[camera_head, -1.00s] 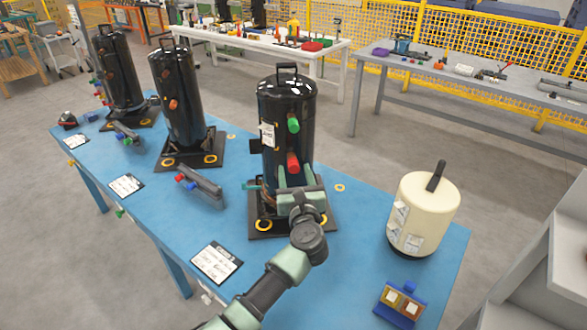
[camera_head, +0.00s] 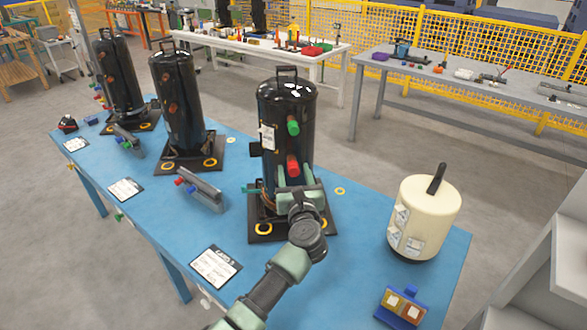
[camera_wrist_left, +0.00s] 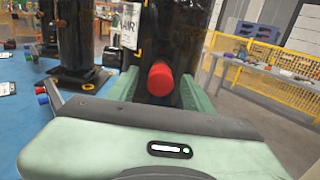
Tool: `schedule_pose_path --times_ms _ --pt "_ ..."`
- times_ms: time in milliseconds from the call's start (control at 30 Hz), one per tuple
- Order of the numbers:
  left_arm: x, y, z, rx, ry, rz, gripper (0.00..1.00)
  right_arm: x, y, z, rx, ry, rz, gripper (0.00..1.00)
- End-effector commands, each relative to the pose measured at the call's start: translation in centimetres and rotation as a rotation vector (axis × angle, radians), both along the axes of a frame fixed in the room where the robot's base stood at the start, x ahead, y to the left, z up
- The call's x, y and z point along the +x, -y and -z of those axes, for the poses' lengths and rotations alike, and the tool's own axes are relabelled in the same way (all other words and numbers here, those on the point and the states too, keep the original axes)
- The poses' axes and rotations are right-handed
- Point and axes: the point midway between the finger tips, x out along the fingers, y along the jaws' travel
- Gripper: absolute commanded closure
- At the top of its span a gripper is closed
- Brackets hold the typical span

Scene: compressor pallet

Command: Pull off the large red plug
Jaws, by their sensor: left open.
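The large red plug (camera_head: 293,166) sticks out of the front of the nearest black compressor (camera_head: 286,115), below a green plug (camera_head: 293,126). In the left wrist view the red plug (camera_wrist_left: 160,80) shows between the two green fingers. My left gripper (camera_head: 288,185) is just below and in front of the plug in the head view. Its fingers (camera_wrist_left: 156,92) are open, one on each side of the plug, with a gap visible on both sides. I cannot tell how far the fingertips reach past the plug. My right gripper is not in view.
The compressor stands on a black base with yellow rings on the blue table (camera_head: 350,235). A cream tank (camera_head: 424,218) is to the right, a small blue holder (camera_head: 401,307) in front of it. Two more black compressors (camera_head: 180,95) stand to the left. A label card (camera_head: 216,267) lies near the front edge.

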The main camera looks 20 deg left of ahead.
Motion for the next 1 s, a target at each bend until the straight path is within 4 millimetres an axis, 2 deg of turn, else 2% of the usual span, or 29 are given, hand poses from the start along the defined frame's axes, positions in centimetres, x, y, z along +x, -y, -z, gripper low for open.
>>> schedule_pose_path --times_ms 567,600,767,800,1000 --pt "0.04 0.03 -0.04 0.000 0.000 0.000 0.49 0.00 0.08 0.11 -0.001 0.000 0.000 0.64" --pt "0.03 0.03 -0.04 0.000 0.000 0.000 0.52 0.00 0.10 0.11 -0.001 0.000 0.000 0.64" --pt "0.04 0.03 -0.04 0.000 0.000 0.000 0.96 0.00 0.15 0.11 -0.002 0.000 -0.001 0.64" --pt "0.03 0.02 -0.04 0.000 0.000 0.000 1.00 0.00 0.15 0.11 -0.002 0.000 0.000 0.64" --pt "0.03 0.02 -0.04 0.000 0.000 0.000 1.00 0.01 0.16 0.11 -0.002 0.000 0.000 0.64"
